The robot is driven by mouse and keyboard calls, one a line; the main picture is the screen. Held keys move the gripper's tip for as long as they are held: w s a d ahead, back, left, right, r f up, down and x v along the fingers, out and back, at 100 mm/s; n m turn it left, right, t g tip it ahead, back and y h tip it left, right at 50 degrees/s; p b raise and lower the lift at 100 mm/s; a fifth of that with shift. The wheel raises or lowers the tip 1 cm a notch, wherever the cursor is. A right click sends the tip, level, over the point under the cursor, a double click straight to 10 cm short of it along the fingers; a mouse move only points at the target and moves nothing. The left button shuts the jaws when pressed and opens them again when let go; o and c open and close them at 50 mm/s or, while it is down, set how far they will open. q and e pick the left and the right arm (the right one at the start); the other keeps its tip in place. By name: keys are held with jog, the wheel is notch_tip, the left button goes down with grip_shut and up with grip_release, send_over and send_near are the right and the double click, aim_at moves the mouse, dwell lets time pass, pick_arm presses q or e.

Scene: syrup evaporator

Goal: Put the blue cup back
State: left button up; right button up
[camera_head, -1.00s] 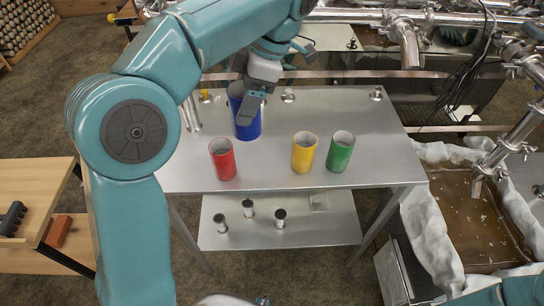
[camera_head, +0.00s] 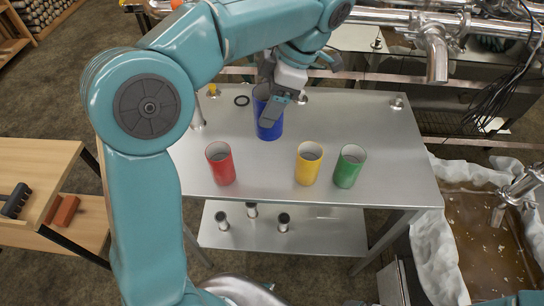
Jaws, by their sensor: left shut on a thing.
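The blue cup (camera_head: 268,127) is at the back middle of the metal table (camera_head: 375,125), behind the red, yellow and green cups. My left gripper (camera_head: 273,103) comes down from above and is shut on its rim. The gripper hides part of the cup's upper side. The cup looks upright; whether its base touches the table I cannot tell. My right gripper is out of view.
A red cup (camera_head: 221,166), a yellow cup (camera_head: 308,168) and a green cup (camera_head: 348,170) stand along the front. A dark ring (camera_head: 241,100) lies left of the blue cup. A lower shelf (camera_head: 325,235) holds small metal pieces.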

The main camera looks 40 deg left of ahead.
pick_arm(q)
jog(key=f, duration=1.5)
jog(key=shift+s+f+b, duration=0.15)
jog(key=shift+s+b, duration=0.05)
jog(key=shift+b, duration=0.1)
jog(key=shift+w+f, duration=0.1)
jog(key=shift+f, duration=0.15)
jog(key=shift+d, duration=0.1)
jog(key=shift+f, duration=0.1)
jog(key=o, duration=1.1)
jog(key=shift+c, duration=0.2)
